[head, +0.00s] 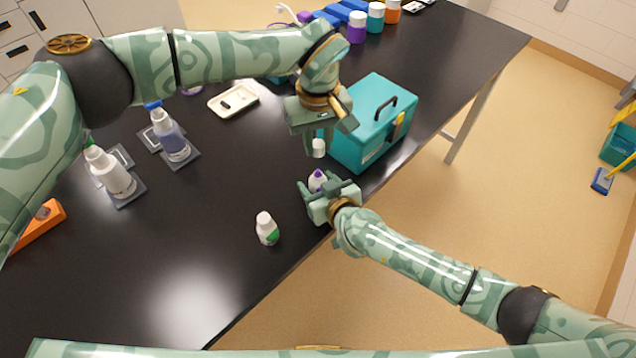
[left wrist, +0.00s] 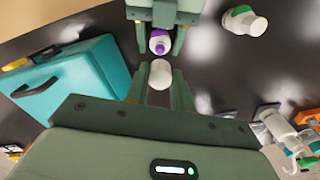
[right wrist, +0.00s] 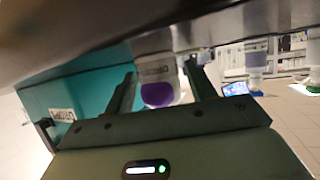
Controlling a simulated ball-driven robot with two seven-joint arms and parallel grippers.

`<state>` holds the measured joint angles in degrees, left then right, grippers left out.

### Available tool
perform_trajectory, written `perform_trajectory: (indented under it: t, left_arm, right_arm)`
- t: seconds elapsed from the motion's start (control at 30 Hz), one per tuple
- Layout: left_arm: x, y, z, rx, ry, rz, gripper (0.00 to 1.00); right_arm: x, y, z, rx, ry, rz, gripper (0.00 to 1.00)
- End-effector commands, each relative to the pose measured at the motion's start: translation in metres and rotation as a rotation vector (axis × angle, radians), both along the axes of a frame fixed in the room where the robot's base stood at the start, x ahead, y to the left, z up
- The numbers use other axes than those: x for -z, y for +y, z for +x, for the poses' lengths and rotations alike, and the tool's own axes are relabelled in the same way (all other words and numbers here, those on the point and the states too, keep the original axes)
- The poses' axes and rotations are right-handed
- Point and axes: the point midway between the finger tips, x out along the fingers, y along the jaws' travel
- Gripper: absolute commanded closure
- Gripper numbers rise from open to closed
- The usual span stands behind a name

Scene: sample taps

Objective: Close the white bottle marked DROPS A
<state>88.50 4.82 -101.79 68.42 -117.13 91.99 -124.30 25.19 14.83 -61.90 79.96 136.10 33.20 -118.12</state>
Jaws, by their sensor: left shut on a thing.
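A small white bottle with a purple tip (head: 317,181) stands near the table's front edge, with no cap over its tip. It also shows in the left wrist view (left wrist: 159,43) and upside down in the right wrist view (right wrist: 156,72), where its label is too small to read surely. My right gripper (head: 331,186) has its fingers either side of this bottle, with gaps showing, so it looks open. My left gripper (head: 319,146) is shut on a white cap (head: 318,149), held above and apart from the bottle; the cap also shows in the left wrist view (left wrist: 160,75).
A white bottle with a green label (head: 267,229) and white cap stands to the left. A teal case (head: 368,125) stands close behind the grippers at right. A cream tray (head: 233,100) and spray bottles (head: 170,136) stand further left.

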Motion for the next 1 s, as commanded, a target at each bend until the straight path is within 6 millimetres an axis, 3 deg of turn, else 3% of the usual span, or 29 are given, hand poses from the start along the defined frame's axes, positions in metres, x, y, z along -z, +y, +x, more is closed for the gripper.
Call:
perform_trajectory:
  t: [0.03,0.17,0.2,0.33,0.63,1.0]
  left_arm:
    - [0.000,0.000,0.000,0.000,0.000,0.000,0.97]
    - [0.000,0.000,0.000,0.000,0.000,0.000,0.97]
    - [0.000,0.000,0.000,0.000,0.000,0.000,0.97]
    - [0.007,0.000,-0.001,0.000,0.001,0.001,0.97]
    - [0.047,-0.001,-0.001,0.000,-0.001,0.000,0.97]
    - [0.050,0.000,-0.001,0.000,-0.002,0.001,0.97]
  right_arm:
    - [0.000,0.000,0.000,0.000,0.000,0.000,0.60]
    - [0.000,0.000,0.000,0.000,0.000,0.000,0.96]
    - [0.000,0.000,0.000,0.000,0.000,0.000,1.00]
    - [0.000,0.000,0.000,0.000,0.000,0.000,1.00]
    - [0.000,0.000,0.000,0.000,0.000,0.000,1.00]
    - [0.000,0.000,0.000,0.000,0.001,0.000,1.00]
